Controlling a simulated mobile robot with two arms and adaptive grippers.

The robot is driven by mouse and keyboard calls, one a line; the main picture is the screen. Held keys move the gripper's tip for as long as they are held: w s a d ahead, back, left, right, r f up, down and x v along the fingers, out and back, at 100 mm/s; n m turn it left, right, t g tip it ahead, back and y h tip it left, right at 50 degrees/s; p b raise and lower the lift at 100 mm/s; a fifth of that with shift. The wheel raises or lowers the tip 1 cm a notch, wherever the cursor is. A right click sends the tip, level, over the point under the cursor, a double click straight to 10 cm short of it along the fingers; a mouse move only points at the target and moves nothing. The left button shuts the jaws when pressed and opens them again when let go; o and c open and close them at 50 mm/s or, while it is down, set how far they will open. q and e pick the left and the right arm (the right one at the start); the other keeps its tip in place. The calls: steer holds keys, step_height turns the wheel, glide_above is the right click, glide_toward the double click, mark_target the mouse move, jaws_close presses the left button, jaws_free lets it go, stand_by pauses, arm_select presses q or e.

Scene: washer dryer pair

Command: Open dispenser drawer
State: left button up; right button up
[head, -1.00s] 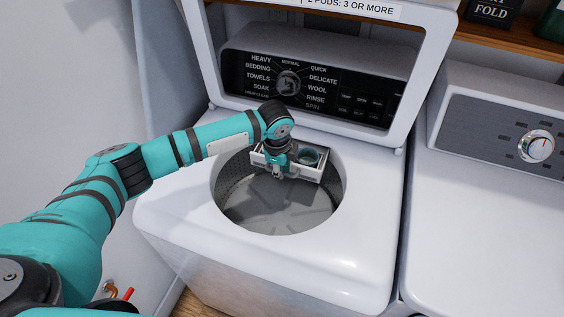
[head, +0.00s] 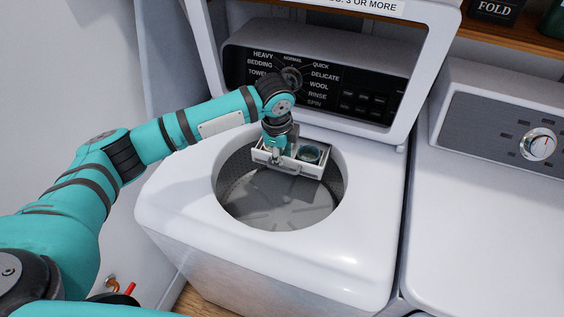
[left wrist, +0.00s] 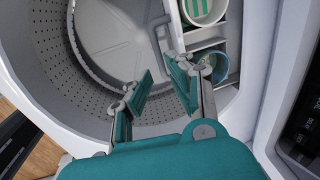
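The dispenser drawer (head: 310,170) is a white tray that sticks out from the back rim of the washer's tub opening, over the drum. It holds a round cup on its right side. In the left wrist view, the drawer (left wrist: 208,44) shows at the upper right with a striped cup and a second round cup inside. My left gripper (head: 276,160) is at the left part of the drawer, by its front. Whether a finger touches the drawer is unclear. My right gripper is not in view.
The washer lid (head: 430,75) stands open behind the tub, with the control panel (head: 350,98) seen through it. The perforated drum (head: 280,205) below is empty. A second machine (head: 490,220) stands close on the right. A wall is on the left.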

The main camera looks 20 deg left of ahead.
arm_select(q)
steer(key=r, duration=0.2)
steer(key=s+r, duration=0.1)
steer(key=r, duration=0.2)
steer(key=shift+r, duration=0.35)
steer(key=shift+s+f, duration=0.1)
